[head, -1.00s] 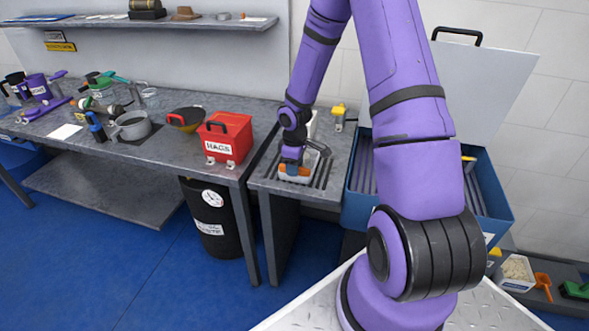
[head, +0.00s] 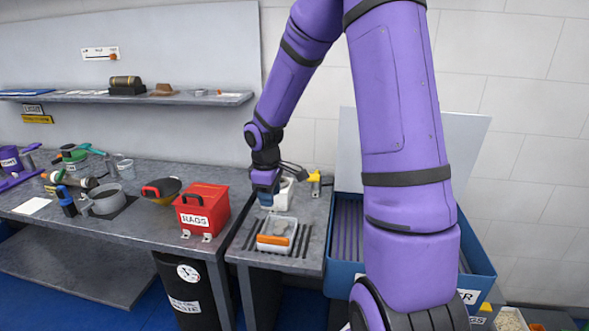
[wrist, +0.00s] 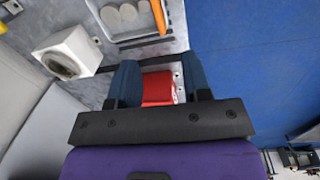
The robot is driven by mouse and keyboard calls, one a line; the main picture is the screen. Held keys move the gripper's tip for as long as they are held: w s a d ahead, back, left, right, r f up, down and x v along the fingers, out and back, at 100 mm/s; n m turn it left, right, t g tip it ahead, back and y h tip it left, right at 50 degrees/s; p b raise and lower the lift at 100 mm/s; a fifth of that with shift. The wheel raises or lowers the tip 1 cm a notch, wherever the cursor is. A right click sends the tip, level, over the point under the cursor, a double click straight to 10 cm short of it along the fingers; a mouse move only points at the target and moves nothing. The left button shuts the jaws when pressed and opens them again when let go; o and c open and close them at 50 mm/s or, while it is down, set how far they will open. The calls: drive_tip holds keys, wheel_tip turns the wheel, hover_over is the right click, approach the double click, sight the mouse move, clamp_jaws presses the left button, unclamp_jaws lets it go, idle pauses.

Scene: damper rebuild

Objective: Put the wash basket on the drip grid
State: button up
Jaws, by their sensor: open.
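The wash basket (head: 277,235) is a pale, shallow tray with an orange handle bar across it. It sits on the dark slots of the drip grid (head: 304,243), on the grey bench. In the wrist view the basket (wrist: 118,18) is cut off at the top edge, and several round grey pieces show in it. My gripper (head: 266,192) is up behind the basket in the head view, apart from it. In the wrist view its blue fingers (wrist: 160,78) are spread with nothing held between them.
A red rags box (head: 202,209) stands left of the grid. A white block with a round opening (wrist: 68,52) is near my gripper. A blue tub with a raised lid (head: 343,270) is at the right. A black bin (head: 190,285) stands below the bench.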

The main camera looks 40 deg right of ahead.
drive_tip(key=s+a+r+m+t, duration=0.1)
drive_tip(key=s+a+r, duration=0.15)
drive_tip(key=r, duration=0.25)
drive_tip(key=s+a+r+m+h, duration=0.1)
drive_tip(key=s+a+r, duration=0.1)
drive_tip(key=s+r, duration=0.3)
drive_tip(key=s+a+r+m+t, duration=0.1)
drive_tip(key=s+a+r, duration=0.15)
drive_tip(key=r, duration=0.35)
drive_tip(key=s+a+r+m+t+y, duration=0.1)
drive_tip(key=s+a+r, duration=0.1)
drive_tip(key=s, duration=0.5)
drive_tip(key=s+a+r+m+t+y, duration=0.1)
drive_tip(key=s+a+r+m, duration=0.1)
drive_tip(key=s+r, duration=0.3)
drive_tip(key=s, duration=0.2)
drive_tip(key=shift+s+m+t, duration=0.3)
drive_tip(key=shift+s+t, duration=0.1)
